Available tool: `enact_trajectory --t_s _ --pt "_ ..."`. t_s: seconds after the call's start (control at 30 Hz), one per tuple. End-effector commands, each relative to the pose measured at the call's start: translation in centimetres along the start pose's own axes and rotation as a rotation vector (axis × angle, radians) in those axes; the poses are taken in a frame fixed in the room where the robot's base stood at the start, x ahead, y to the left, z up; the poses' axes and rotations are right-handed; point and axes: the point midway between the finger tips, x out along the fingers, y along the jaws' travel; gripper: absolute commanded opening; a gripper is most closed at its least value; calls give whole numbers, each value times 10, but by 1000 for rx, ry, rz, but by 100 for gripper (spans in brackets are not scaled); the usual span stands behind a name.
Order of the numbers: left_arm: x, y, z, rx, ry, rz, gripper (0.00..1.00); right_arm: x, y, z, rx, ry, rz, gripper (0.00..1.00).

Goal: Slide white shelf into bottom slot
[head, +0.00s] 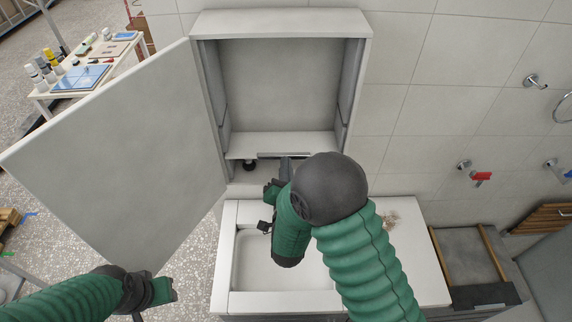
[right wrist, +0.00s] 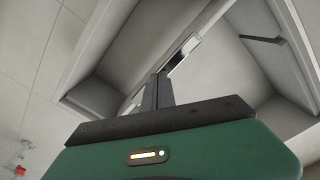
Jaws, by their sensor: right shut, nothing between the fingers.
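The white shelf (head: 282,142) lies across the lower part of the open cabinet (head: 280,22), between its side walls. Its front edge is close to the cabinet's front. I cannot tell how its sides sit in the slot. My right gripper (head: 285,165) is at the middle of the shelf's front edge, shut and empty; my arm partly hides the area below. In the right wrist view its fingers (right wrist: 161,88) are together, pointing into the cabinet; whether they touch the shelf is unclear. My left gripper (head: 165,290) is by the lower edge of the open door (head: 120,150); its fingers are not clear.
The cabinet door stands wide open to the left. A white sink (head: 245,262) and counter are below the cabinet. A red-handled valve (head: 481,177) is on the tiled wall at right. A table with bottles (head: 85,75) stands at far left.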

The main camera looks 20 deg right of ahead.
Motion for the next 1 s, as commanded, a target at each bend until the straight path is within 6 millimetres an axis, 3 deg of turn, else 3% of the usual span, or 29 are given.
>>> enact_trajectory --t_s 1.0 --pt "6 0 2 0 0 0 36 20 0 0 1 0 -1 0"
